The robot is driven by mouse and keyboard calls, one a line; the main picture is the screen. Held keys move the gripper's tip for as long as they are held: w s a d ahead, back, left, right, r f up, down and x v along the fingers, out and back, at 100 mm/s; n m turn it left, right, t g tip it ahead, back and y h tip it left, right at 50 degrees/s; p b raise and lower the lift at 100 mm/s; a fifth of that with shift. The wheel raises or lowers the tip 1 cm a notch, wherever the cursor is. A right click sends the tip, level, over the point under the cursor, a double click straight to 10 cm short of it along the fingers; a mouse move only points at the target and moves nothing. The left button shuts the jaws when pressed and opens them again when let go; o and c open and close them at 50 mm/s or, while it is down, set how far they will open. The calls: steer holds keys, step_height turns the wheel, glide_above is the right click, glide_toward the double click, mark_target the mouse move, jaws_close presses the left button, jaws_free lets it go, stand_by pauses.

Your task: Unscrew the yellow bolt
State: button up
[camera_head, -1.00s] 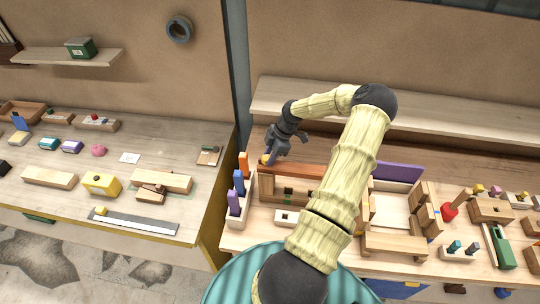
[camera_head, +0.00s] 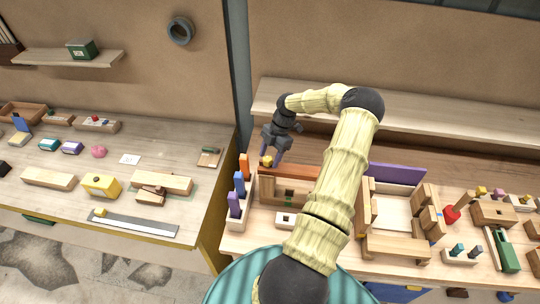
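The yellow bolt (camera_head: 267,161) stands up at the left end of a reddish-brown bar (camera_head: 305,171), which lies along the top of a wooden frame (camera_head: 267,188). My gripper (camera_head: 272,158) points down at the bolt, its dark fingers spread apart around or just behind it. The bolt's head shows in front of the fingers. I cannot tell whether a finger touches it. My own arm hides the right part of the bar and frame.
A rack with orange, blue and purple pieces (camera_head: 239,184) stands just left of the frame. A purple panel (camera_head: 397,173) and a light wooden box (camera_head: 392,213) are to the right. A long shelf (camera_head: 440,118) runs behind. A second bench (camera_head: 60,215) stands at left.

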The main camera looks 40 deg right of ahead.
steer(key=shift+d+r, duration=0.1)
steer(key=v, duration=1.1)
steer(key=shift+r, duration=0.35)
steer(key=shift+d, duration=0.1)
steer(key=w+a+f+m+g+h+b, duration=0.1)
steer(key=a+f+m+h+b, duration=0.2)
steer(key=a, duration=0.8)
steer(key=a+f+m+b, duration=0.1)
steer(key=a+m+b, duration=0.3)
steer(key=a, duration=0.6)
steer(key=s+a+f+m+t+h+b, duration=0.1)
steer(key=s+a+f+m+t+b, duration=0.1)
steer(key=s+a+m+b, duration=0.7)
steer(key=s+a+m+t, duration=0.1)
steer(key=s+a+m, duration=0.1)
steer(key=s+a, duration=0.2)
steer(key=shift+s+a+t, duration=0.3)
steer(key=shift+s+a, duration=0.1)
steer(key=shift+a, duration=0.05)
